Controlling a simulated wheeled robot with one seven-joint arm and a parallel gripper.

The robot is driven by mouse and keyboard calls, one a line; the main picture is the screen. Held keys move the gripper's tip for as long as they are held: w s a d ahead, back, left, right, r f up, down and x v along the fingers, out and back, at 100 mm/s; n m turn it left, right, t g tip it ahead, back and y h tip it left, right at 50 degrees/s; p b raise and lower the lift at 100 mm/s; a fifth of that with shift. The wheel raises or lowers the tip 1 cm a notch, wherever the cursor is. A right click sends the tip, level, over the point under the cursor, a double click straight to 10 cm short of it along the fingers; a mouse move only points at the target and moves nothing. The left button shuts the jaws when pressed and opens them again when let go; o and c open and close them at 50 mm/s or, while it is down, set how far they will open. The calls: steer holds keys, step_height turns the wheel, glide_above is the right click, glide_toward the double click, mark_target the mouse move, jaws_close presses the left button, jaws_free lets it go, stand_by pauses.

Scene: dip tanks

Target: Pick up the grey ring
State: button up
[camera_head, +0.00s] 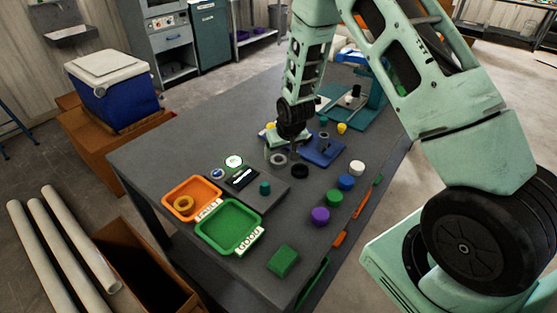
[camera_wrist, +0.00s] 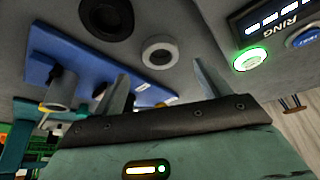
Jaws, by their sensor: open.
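The grey ring (camera_head: 270,161) lies flat on the dark table beside the blue fixture plate, and it also shows in the wrist view (camera_wrist: 147,44), just beyond my fingertips. My gripper (camera_wrist: 160,68) is open and empty. Its two fingers stand apart, with the ring seen between and past their tips. In the head view my gripper (camera_head: 293,143) hangs above the table near the ring; its fingers are hard to make out there.
A black ring (camera_wrist: 88,10) lies close to the grey one. The blue plate (camera_head: 326,154) carries a grey tube. A control panel (camera_head: 242,178) with a lit green button, an orange tray (camera_head: 169,194) holding a yellow ring, and a green tray (camera_head: 229,228) stand left. Several coloured pucks sit right.

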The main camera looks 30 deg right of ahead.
mark_target(277, 161)
steer(key=shift+p+x, duration=1.05)
steer(key=shift+x, duration=1.3)
steer(key=shift+a, duration=0.1)
steer(key=c, duration=1.2)
